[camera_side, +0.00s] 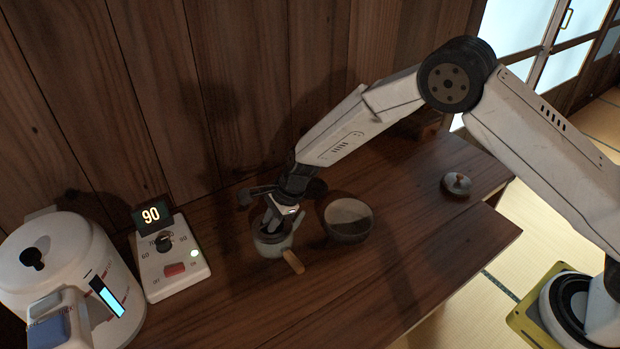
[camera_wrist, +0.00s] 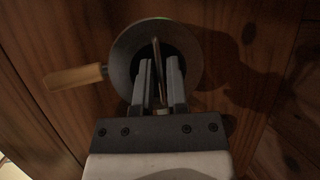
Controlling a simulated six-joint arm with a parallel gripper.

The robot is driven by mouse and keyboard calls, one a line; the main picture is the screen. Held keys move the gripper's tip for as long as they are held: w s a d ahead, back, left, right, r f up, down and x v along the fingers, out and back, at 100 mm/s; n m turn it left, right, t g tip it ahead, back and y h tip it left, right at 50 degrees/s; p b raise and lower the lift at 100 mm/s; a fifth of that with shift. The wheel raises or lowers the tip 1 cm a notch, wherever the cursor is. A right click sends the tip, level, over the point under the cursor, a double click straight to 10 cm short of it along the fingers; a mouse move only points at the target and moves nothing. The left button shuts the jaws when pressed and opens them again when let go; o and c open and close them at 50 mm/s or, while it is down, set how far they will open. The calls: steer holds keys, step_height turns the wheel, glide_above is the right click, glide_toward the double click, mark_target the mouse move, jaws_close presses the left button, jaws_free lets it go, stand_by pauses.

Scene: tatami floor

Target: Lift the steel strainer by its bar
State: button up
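A small round pot (camera_side: 272,248) with a wooden side handle (camera_side: 293,262) stands on the wooden counter. In the wrist view the pot's rim (camera_wrist: 124,48) and handle (camera_wrist: 74,77) show from above. A thin bar (camera_wrist: 156,52), seemingly the steel strainer's, crosses the dark opening; the rest of the strainer is hard to make out in the shadow. My gripper (camera_wrist: 158,62) points down over the pot, its fingers apart on either side of the bar, with gaps visible. In the side view my gripper (camera_side: 275,222) is down at the pot's mouth and partly hides it.
A dark round bowl (camera_side: 348,218) stands close to the right of the pot. A small knobbed lid (camera_side: 457,185) lies farther right. A control box (camera_side: 170,262) with a "90" display and a white kettle (camera_side: 60,265) are at left. The front counter is clear.

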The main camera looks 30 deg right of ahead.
stand_by(0.4)
jaws_close()
step_height(320, 180, up, 10)
stand_by(0.8)
stand_by(0.4)
